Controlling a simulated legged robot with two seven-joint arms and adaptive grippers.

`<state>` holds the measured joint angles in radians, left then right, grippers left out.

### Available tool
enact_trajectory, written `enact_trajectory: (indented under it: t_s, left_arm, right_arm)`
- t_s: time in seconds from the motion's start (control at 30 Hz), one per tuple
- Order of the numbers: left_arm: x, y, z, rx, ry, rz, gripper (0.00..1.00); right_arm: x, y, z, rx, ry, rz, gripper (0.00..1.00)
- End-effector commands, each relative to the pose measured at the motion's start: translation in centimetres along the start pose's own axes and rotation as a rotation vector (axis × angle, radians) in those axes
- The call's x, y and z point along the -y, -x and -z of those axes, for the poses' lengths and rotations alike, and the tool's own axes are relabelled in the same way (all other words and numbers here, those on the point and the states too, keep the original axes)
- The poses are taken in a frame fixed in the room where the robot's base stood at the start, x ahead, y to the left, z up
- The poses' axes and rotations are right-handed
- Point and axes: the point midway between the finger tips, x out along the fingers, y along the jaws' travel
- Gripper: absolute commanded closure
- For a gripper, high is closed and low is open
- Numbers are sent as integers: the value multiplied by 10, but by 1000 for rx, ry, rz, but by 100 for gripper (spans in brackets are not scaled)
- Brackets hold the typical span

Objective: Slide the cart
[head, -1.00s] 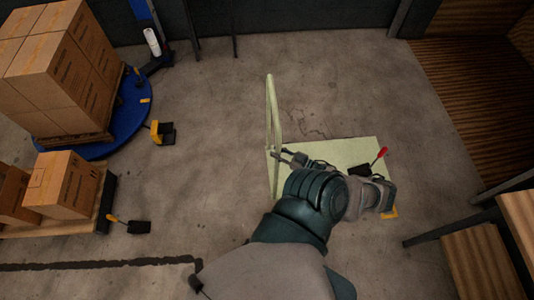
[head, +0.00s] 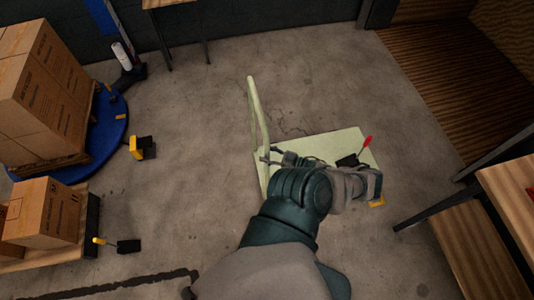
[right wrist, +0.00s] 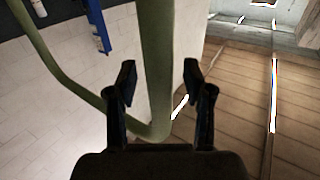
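The pale green cart has a flat deck (head: 345,146) low on the floor and an upright looped handle (head: 252,105) at its left end. My right arm reaches over the deck from below. My right gripper (head: 268,157) is at the lower part of the handle. In the right wrist view the green handle bar (right wrist: 156,60) runs between the two dark fingers of my right gripper (right wrist: 160,75). The fingers are apart, with a gap visible on each side of the bar. My arm hides part of the deck. My left gripper is not in view.
Stacked boxes (head: 45,90) stand on a blue turntable (head: 110,125) at left, with a lower loaded pallet (head: 90,215) in front. A wooden table (head: 510,185) stands at right.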

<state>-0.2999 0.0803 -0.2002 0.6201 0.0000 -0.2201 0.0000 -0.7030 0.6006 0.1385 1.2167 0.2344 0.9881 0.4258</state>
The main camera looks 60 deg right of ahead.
Motion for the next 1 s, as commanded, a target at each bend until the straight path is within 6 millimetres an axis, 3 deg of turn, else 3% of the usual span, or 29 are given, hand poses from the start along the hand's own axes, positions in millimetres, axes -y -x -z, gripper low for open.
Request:
enact_trajectory:
  t_s: [0.33, 0.7, 1.0]
  left_arm:
    - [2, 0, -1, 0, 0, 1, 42]
    - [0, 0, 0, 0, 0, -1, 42]
    - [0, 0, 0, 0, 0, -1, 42]
  right_arm:
    - [0, 8, 3, -5, 2, -1, 48]
    - [-2, 87, 0, -2, 0, -2, 48]
    - [-2, 119, -1, -4, -1, 0, 48]
